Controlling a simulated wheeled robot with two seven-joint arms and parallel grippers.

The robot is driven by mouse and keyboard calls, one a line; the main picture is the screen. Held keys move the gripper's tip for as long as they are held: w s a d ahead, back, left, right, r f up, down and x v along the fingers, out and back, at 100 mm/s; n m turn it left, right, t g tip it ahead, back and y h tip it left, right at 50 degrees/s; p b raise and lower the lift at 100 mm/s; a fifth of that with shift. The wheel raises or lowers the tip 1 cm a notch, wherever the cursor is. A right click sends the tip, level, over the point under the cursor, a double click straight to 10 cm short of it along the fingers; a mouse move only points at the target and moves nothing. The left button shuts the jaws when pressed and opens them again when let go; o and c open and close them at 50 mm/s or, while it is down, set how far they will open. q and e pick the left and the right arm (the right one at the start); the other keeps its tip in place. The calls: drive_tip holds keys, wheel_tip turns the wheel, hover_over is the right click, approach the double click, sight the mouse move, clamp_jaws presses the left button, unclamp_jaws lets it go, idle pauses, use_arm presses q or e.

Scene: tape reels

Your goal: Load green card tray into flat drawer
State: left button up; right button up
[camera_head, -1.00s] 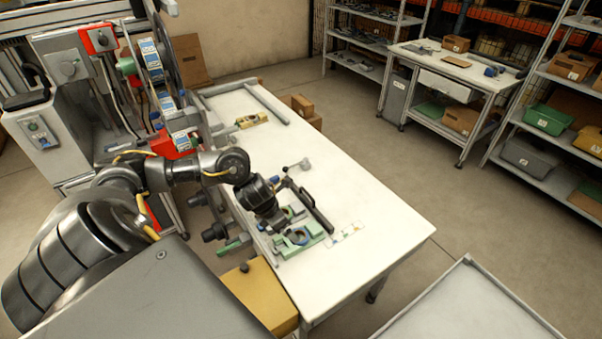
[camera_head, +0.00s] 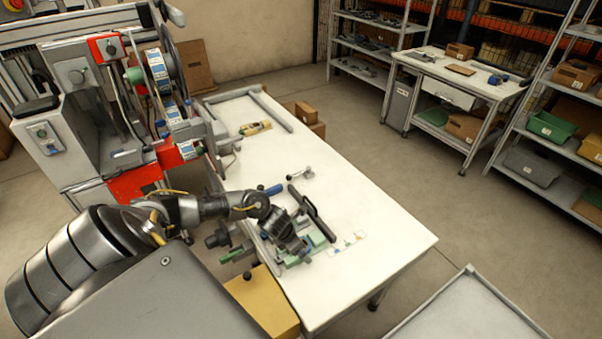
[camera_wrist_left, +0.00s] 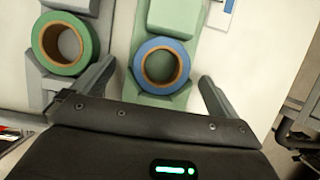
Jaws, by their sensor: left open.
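My left gripper (camera_head: 302,250) is over the front of the white table. In the left wrist view its fingers (camera_wrist_left: 153,88) are open and wide apart. A light green tray-like holder (camera_wrist_left: 178,50) lies below them with a blue-edged tape reel (camera_wrist_left: 161,66) between the fingers; I cannot tell any touching. In the head view the arm partly hides this green holder (camera_head: 318,240). A green flat item (camera_head: 433,116) lies under the far bench; I cannot tell which is the card tray. A closed pale drawer (camera_head: 447,92) is under that bench's top. My right gripper is not in view.
A green tape reel (camera_wrist_left: 65,43) sits in a grey holder left of the blue one. A black bar-like tool (camera_head: 312,213) lies near the holders on the white table (camera_head: 375,235). A yellow box (camera_head: 262,300) stands at the table's near side. The tape machine (camera_head: 105,110) is at left.

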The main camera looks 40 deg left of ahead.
use_arm(q)
drive_tip(key=shift+c, duration=0.5)
drive_tip(key=c, duration=1.1)
drive_tip(key=shift+o, duration=0.2)
drive_tip(key=shift+r+b, duration=0.35)
drive_tip(key=shift+r, duration=0.1)
wheel_tip(320, 180, up, 2)
drive_tip(key=shift+w+b, duration=0.1)
drive_tip(key=shift+b, duration=0.4)
drive_tip(key=s+r, duration=0.1)
drive_tip(key=r, duration=0.1)
drive_tip(key=s+d+r, duration=0.1)
drive_tip(key=s, duration=0.1)
drive_tip(key=s+r, duration=0.1)
drive_tip(key=r, duration=0.1)
drive_tip(key=shift+s+d+r, duration=0.15)
drive_tip(key=shift+d+r, duration=0.2)
drive_tip(key=s+d+r, duration=0.3)
drive_tip(key=s+r, duration=0.1)
drive_tip(key=s, duration=0.5)
drive_tip(key=shift+d+r, duration=0.2)
drive_tip(key=shift+d, duration=0.1)
